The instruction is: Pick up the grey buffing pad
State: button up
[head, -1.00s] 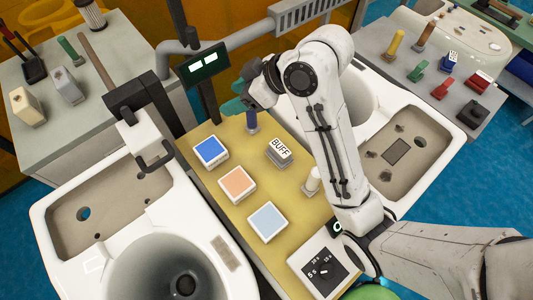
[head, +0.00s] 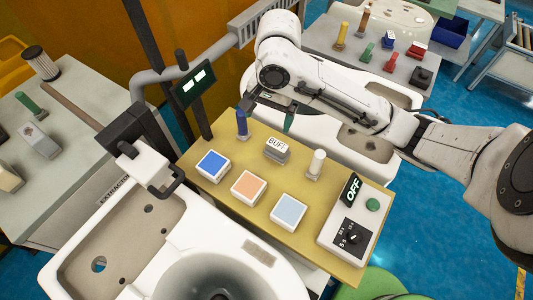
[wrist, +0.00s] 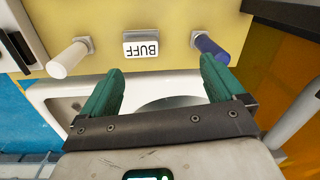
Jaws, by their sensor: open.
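The grey buffing pad (head: 277,149), a small grey block with a white top lettered BUFF, lies on the yellow board (head: 222,200). In the wrist view the pad (wrist: 147,45) shows upside down at the upper middle, ahead of my fingertips. My gripper (wrist: 161,66) is open and empty, its two green fingers spread apart. In the head view my gripper (head: 272,112) hangs just beyond the pad, apart from it. One green finger shows clearly there; the other is mostly hidden.
A blue peg (head: 242,125) and a white peg (head: 316,164) stand on either side of the pad. Blue (head: 212,164), orange (head: 249,187) and pale blue (head: 289,211) tiles lie nearer. A control box (head: 350,228) reads OFF.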

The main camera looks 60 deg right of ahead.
aim_at(278, 144)
jog(key=f, duration=0.2)
jog(key=s+f+m, duration=0.1)
jog(key=f, duration=0.1)
jog(key=s+d+f+m+g, duration=0.1)
jog(key=f, duration=0.1)
jog(key=shift+s+f+b, duration=0.1)
jog(key=shift+f+b, duration=0.25)
jog(key=shift+b, duration=0.05)
jog(key=shift+s+f+p, duration=0.15)
jog(key=shift+f+p, duration=0.25)
jog(key=shift+f, duration=2.25)
jog(key=c, duration=1.1)
